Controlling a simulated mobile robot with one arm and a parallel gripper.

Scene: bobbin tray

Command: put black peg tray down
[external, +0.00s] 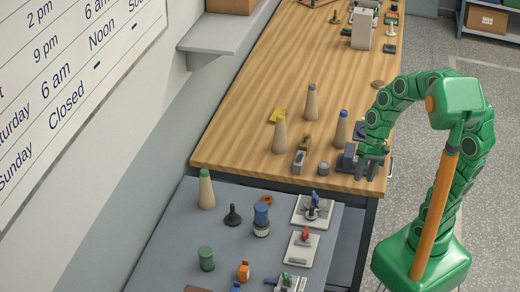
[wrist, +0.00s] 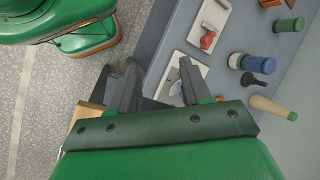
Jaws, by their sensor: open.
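A white tray (external: 299,217) with a dark peg and a bluish part on it sits flat on the grey table, near its back right corner. I take it to be the black peg tray. In the wrist view this tray (wrist: 204,70) lies below and partly behind my right-hand finger. My gripper (external: 368,170) is open and empty, up and to the right of the tray in the external view, near the wooden bench's front corner. In the wrist view my gripper (wrist: 158,78) has its fingers wide apart, with nothing held between them.
A second white tray (external: 291,254) with a red part lies in front. A blue spool (external: 261,218), black peg (external: 233,215), green cylinder (external: 206,259) and cone (external: 206,190) stand on the grey table (external: 170,245). Cones and small blocks occupy the wooden bench (external: 235,130).

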